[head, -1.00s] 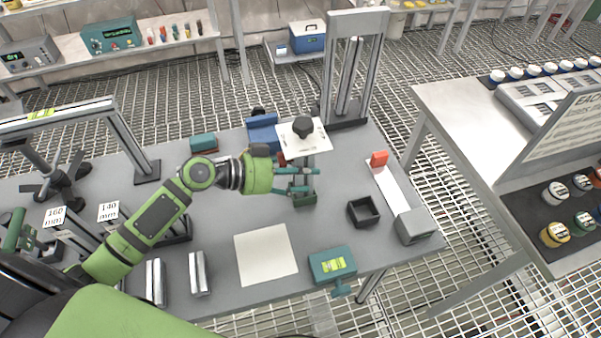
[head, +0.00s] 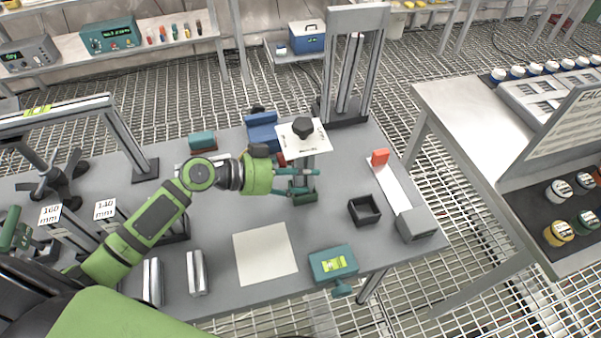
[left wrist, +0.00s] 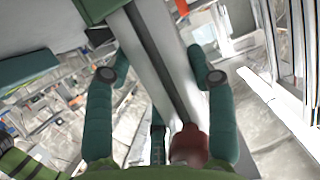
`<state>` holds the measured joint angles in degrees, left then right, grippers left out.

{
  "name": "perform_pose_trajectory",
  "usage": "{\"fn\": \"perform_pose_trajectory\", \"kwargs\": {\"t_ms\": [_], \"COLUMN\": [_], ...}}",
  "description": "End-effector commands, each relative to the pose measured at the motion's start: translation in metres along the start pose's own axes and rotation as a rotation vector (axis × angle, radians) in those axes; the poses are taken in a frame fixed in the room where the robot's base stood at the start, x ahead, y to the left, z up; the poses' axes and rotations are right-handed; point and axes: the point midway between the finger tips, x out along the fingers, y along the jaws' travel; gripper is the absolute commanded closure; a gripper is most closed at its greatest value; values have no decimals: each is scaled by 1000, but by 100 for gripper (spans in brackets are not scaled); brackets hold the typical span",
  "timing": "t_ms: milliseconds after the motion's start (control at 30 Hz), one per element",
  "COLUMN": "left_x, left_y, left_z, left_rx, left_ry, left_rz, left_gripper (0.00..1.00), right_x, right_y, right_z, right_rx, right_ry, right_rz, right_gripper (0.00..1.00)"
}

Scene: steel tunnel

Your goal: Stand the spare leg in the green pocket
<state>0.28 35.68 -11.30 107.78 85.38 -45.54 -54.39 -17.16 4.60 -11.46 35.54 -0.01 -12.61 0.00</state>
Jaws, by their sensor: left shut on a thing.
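My left gripper (head: 305,182) is shut on the spare leg, a grey metal profile (left wrist: 160,62) that runs between its fingers in the left wrist view. The leg has a red end (left wrist: 190,145) on the near side in that view. In the head view the leg (head: 307,161) looks upright, partly hidden by the fingers and by a white plate above. The green pocket (head: 304,198) is directly below the fingers. It also seems to show as a green block (left wrist: 95,8) at the leg's far end. I cannot tell how deep the leg sits. My right gripper is not in view.
A white plate with a black knob (head: 302,129) is above the leg. A metal frame (head: 328,75) stands behind. A black open box (head: 364,210), a grey block (head: 415,225) and a green level block (head: 333,263) are to the right. A pale sheet (head: 265,253) lies in front.

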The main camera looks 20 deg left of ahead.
Motion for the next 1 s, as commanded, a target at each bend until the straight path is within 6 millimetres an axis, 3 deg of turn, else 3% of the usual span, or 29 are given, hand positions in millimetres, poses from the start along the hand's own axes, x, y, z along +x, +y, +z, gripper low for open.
{"fn": "perform_pose_trajectory", "kwargs": {"t_ms": [133, 167, 200, 233, 667, 767, 1000], "left_x": [1, 1, 1, 1, -4, -17, -68], "left_y": [-1, -1, -1, -1, 0, 0, 1], "left_z": [1, 1, 0, 0, 4, 4, 4], "left_rx": [2, 2, 2, 2, -2, -1, -2], "left_ry": [4, 4, 4, 4, -4, -4, -5], "left_rz": [-2, -2, -2, -2, 0, -1, 0], "left_gripper": [100, 41, 25, 17, 17, 17, 17], "right_x": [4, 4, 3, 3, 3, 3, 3], "right_y": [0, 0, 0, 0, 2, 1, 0], "right_z": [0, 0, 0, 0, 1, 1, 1], "right_rx": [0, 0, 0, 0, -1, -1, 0], "right_ry": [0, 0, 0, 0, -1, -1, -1], "right_rz": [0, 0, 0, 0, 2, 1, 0], "right_gripper": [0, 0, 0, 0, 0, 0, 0]}}
